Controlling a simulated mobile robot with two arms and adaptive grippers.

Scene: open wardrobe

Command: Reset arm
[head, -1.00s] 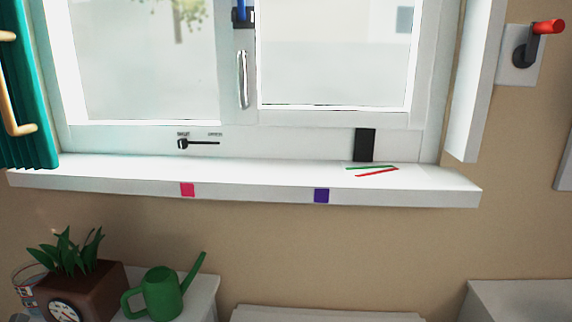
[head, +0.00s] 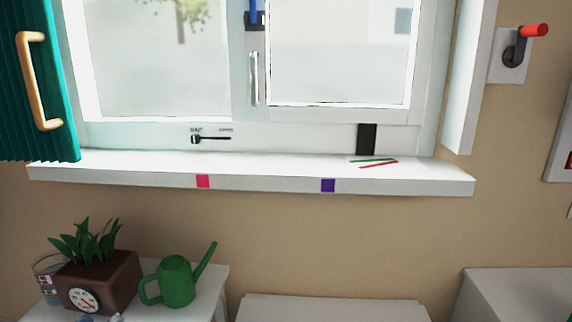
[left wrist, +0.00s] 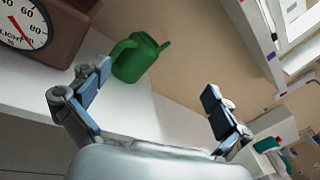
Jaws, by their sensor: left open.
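My left gripper (left wrist: 158,82) is open in the left wrist view, with its two fingers spread apart and nothing between them. Only small tips of the left gripper (head: 104,318) show at the bottom edge of the head view, in front of the brown planter (head: 98,282). In the left wrist view, a green watering can (left wrist: 136,58) stands beyond the fingers, apart from them. The planter with its round dial (left wrist: 25,22) is at the upper left there. My right gripper is in neither view.
The watering can (head: 176,282) and planter stand on a white side table (head: 214,290). Above is a white window sill (head: 260,181) with a window behind it. A green pleated shutter (head: 45,110) hangs at left. A red-handled crank (head: 530,35) is on the right wall.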

